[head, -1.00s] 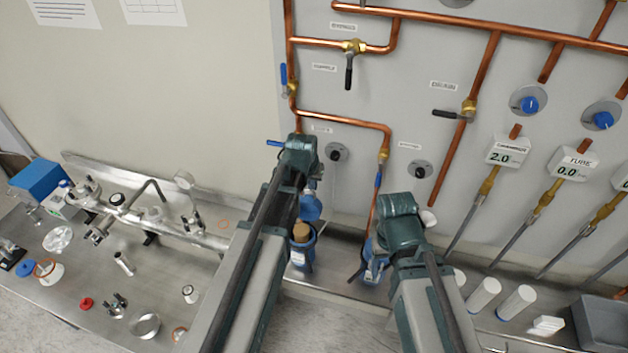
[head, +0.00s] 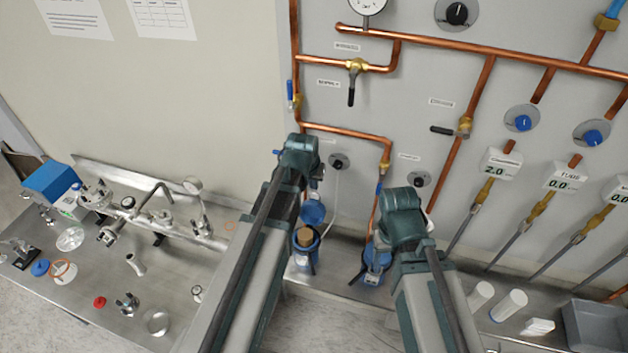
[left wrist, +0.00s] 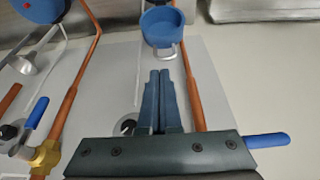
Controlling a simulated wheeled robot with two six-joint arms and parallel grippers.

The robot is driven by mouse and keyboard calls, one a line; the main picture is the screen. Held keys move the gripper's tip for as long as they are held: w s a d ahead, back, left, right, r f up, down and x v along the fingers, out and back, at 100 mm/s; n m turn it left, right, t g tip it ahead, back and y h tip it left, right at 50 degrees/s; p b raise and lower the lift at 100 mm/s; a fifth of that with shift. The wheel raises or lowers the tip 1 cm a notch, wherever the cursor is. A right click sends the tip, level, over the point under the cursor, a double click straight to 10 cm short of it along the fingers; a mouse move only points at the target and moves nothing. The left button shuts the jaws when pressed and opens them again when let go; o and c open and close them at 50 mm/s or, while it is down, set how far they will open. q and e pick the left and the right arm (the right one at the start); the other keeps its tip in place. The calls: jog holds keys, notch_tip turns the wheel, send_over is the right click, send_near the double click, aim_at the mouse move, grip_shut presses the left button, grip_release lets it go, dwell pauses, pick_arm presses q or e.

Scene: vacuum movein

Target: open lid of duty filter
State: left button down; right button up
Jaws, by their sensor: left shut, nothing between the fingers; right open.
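Two blue filter housings stand on the ledge below the copper pipes in the head view. The left housing (head: 305,256) has a tan cartridge (head: 304,235) showing at its open top, and a blue lid (head: 313,212) raised above it. The right housing (head: 374,268) is partly behind my right arm. I cannot tell which is the duty filter. My left gripper (left wrist: 160,74) is shut and empty; in the left wrist view its tips point toward a blue cup-shaped part (left wrist: 163,27), apart from it. My right gripper (head: 384,240) is open, its fingers mostly hidden by my arm.
Copper pipes (head: 345,131) and valves cover the wall panel close behind both grippers. A blue valve handle (left wrist: 267,140) shows beside my gripper in the wrist view. White cylinders (head: 509,305) and a grey bin (head: 598,325) stand at the right. A metal bench (head: 70,295) holds fittings at the left.

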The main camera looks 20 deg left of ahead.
pick_arm(q)
jog(key=p+v, duration=0.2)
jog(key=v, duration=0.1)
jog(key=shift+s+r, duration=0.1)
jog(key=shift+s, duration=0.05)
pick_arm(e)
notch_tip(320, 180, up, 3)
jog(key=shift+s+a, duration=0.1)
